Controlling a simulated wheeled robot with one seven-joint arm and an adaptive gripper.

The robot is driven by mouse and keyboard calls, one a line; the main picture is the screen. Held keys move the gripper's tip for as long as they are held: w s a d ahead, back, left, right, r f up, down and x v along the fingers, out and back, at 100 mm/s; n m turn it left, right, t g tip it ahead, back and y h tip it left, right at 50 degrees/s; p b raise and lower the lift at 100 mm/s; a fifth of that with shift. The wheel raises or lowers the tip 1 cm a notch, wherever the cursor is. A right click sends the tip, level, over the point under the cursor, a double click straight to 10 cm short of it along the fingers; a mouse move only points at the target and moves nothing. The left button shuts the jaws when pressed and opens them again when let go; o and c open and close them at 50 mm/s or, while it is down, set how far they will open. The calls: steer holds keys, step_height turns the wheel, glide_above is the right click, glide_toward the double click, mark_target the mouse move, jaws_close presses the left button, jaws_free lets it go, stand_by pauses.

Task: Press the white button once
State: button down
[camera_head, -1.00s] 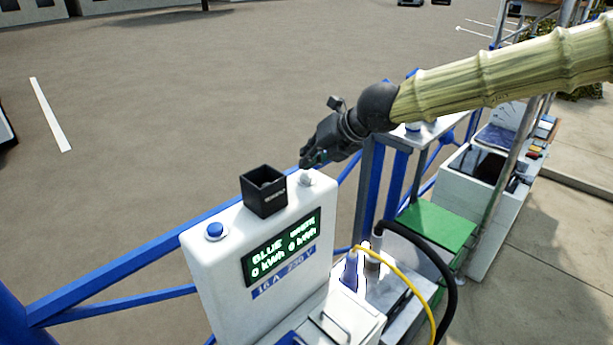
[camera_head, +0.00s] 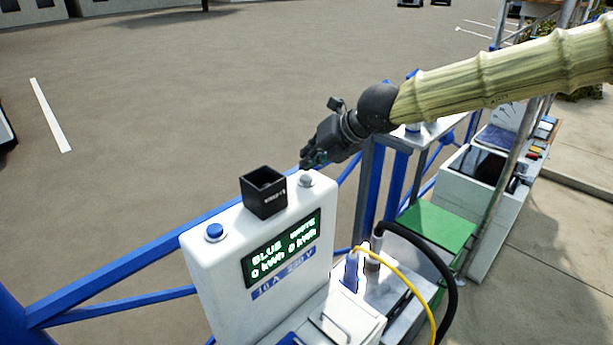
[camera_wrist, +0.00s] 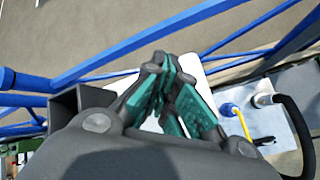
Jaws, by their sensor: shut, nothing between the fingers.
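The white button (camera_head: 306,181) is a small round knob on the top right of the white charging post (camera_head: 215,280); it looks greyish here. My gripper (camera_head: 307,165) is shut and empty, with its fingertips right above the button. I cannot tell whether they touch it. In the wrist view, my gripper (camera_wrist: 174,75) shows its teal finger pads over the white post top, and the button is hidden. A blue button (camera_head: 214,231) sits at the top left of the post. The display reads BLUE and WHITE, with 0 kWh under each.
A black open box (camera_head: 264,190) stands on the post top between the two buttons, close to my gripper. Blue railings (camera_head: 110,278) run behind the post. A yellow cable (camera_head: 410,285) and a black hose (camera_head: 447,285) hang at the right. A green panel (camera_head: 438,226) lies beyond them.

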steer(key=shift+f, duration=0.2)
steer(key=shift+f, duration=0.25)
steer(key=shift+f+b, duration=0.55)
steer(key=shift+b, duration=0.1)
stand_by(0.8)
steer(key=shift+r, duration=0.1)
steer(key=shift+r+p, duration=0.9)
steer(key=shift+p, duration=0.1)
step_height(320, 180, up, 5)
steer(key=p, duration=0.5)
stand_by(0.8)
